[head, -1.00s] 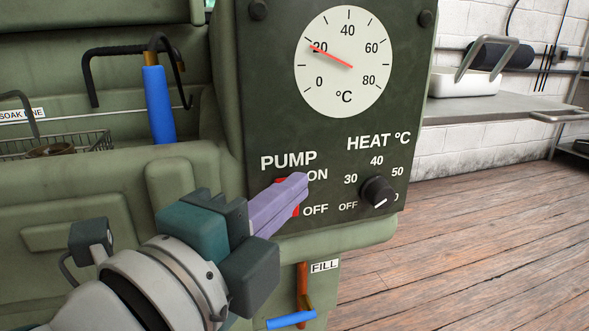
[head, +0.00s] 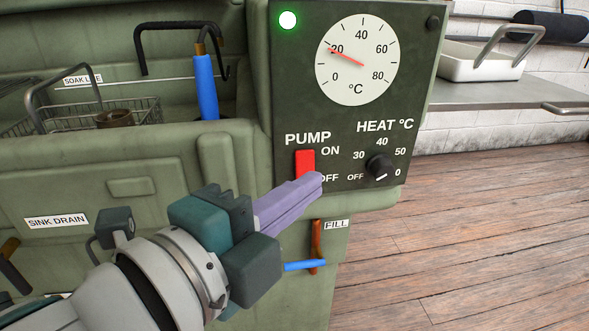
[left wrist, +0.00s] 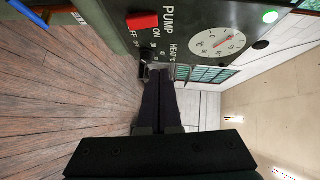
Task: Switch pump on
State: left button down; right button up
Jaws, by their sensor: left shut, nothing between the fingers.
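The red pump switch (head: 305,163) is on the dark green control panel (head: 300,100), between the PUMP and ON/OFF labels. Its lower end is hidden behind my left fingers, so I cannot tell its tilt. A round lamp (head: 288,19) at the panel's top left glows green. My left gripper (head: 314,182) is shut and empty, its purple fingertips in front of the OFF label, just below the switch. In the left wrist view the switch (left wrist: 142,21) and the lit lamp (left wrist: 270,17) show beyond the gripper (left wrist: 158,75). My right gripper is not in view.
The heat knob (head: 380,167) is right of my fingertips. The temperature dial (head: 356,60) reads about 20. The blue-handled fill lever (head: 305,265) is below. A wire basket (head: 90,118) and blue-handled hook (head: 205,87) are at left. Open wooden floor lies to the right.

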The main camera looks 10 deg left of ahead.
pick_arm(q)
jog(key=s+a+r, duration=0.1)
jog(key=s+a, duration=0.3)
jog(key=shift+s+r+p, duration=0.3)
jog(key=shift+p, duration=0.05)
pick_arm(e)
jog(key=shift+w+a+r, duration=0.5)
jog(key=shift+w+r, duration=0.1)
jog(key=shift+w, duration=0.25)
pick_arm(q)
jog(key=s+a+r+n+g+y+p, duration=0.1)
jog(key=a+r+n+g+y+p, duration=0.2)
jog(key=a+r+n+y+p, duration=0.9)
jog(key=s+r+n+g+h+p, duration=0.4)
jog(key=s+r+n+g+p, duration=0.4)
jog(key=s+r+p, duration=0.9)
jog(key=w+r+p, duration=0.3)
jog(key=r+p, duration=2.4)
jog(key=p, duration=1)
jog(key=shift+w+d+r, duration=0.2)
jog(key=shift+d+r, duration=0.05)
jog(key=shift+r, duration=0.15)
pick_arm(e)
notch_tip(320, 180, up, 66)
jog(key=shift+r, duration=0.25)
